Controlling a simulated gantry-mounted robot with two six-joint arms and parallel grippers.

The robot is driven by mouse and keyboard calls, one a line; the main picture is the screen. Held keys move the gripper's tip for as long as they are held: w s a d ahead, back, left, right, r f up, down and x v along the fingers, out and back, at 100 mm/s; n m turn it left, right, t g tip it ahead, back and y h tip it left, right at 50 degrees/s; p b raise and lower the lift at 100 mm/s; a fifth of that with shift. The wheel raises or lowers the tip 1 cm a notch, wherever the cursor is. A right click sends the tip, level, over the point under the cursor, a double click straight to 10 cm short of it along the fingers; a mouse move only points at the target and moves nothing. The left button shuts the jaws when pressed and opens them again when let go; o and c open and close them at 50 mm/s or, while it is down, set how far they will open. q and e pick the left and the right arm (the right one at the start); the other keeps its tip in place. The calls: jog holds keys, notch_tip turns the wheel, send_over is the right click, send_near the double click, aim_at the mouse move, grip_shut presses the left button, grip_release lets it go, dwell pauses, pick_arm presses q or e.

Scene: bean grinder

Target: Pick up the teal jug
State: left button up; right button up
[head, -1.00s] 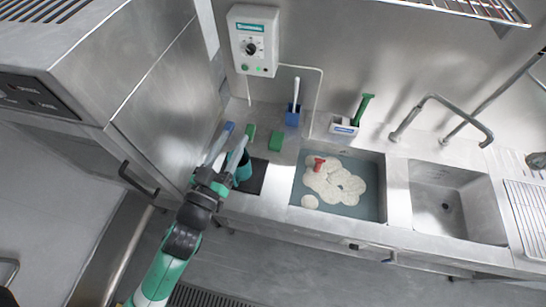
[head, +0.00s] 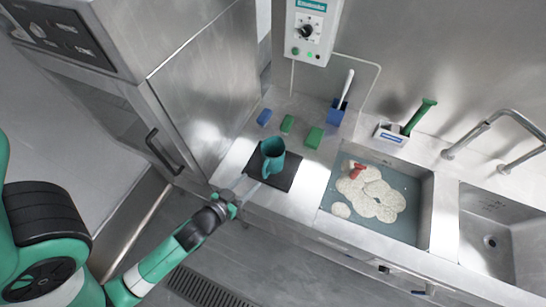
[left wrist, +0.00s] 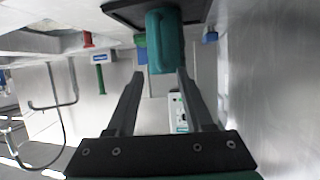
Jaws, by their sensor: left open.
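The teal jug (head: 271,154) stands upright on a black mat (head: 286,180) at the left end of the steel counter. My left gripper (head: 252,188) is at the near side of the mat, low in front of the jug. In the left wrist view the jug (left wrist: 166,42) shows ahead, roughly in line with the gap between my two open fingers (left wrist: 160,76). The fingertips look close to the jug; I cannot tell whether they touch it. Nothing is held. My right gripper is not in view.
Blue (head: 264,117) and green (head: 314,138) blocks lie behind the mat, beside a blue holder (head: 336,114) with a white-handled tool. A tall steel cabinet (head: 205,85) stands close on the left.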

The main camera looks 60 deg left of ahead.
aim_at(263, 171)
pick_arm(q)
jog(key=x, duration=0.7)
jog(key=shift+d+f, duration=0.1)
grip_shut()
